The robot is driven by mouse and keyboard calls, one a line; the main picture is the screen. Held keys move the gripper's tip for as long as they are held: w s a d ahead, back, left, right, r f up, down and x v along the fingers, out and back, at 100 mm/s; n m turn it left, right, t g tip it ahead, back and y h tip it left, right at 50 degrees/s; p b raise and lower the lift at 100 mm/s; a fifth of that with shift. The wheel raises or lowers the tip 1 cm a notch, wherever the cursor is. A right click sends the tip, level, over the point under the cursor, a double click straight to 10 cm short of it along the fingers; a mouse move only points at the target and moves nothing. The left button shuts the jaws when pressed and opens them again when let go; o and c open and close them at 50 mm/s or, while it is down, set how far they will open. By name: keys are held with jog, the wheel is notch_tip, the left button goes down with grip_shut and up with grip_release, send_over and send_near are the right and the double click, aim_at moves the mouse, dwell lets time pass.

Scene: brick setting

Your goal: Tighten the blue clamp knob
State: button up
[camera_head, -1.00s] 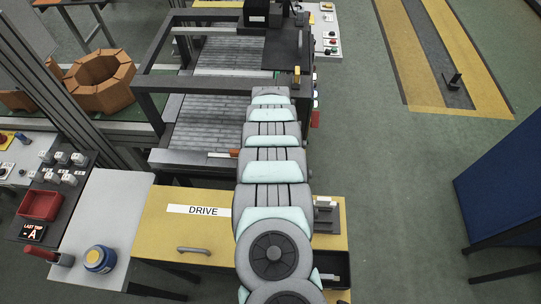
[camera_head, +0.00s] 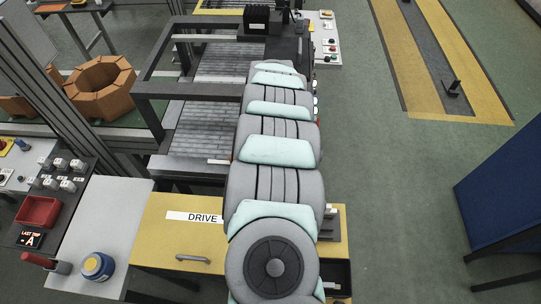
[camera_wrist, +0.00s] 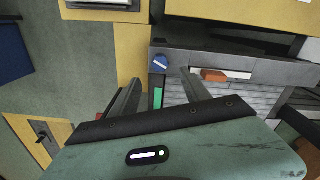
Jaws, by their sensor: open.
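A small round blue knob (camera_wrist: 160,62) with a white mark shows in the wrist view, on the dark edge of the machine frame. My gripper (camera_wrist: 160,77) is open there, with one dark finger on each side of the picture's middle. The knob appears just beyond the fingertips, in line with the gap between them. Nothing is between the fingers that I can see as held. I cannot tell the exact distance to the knob. In the head view my arm hides both the knob and my gripper.
A green strip (camera_wrist: 157,97) runs beside the knob, and an orange block (camera_wrist: 214,76) lies to its right. In the head view are the yellow DRIVE panel (camera_head: 165,240), a blue-sided tin (camera_head: 97,266) and a red tray (camera_head: 38,211).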

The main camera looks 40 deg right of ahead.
jog(key=shift+r, duration=1.1)
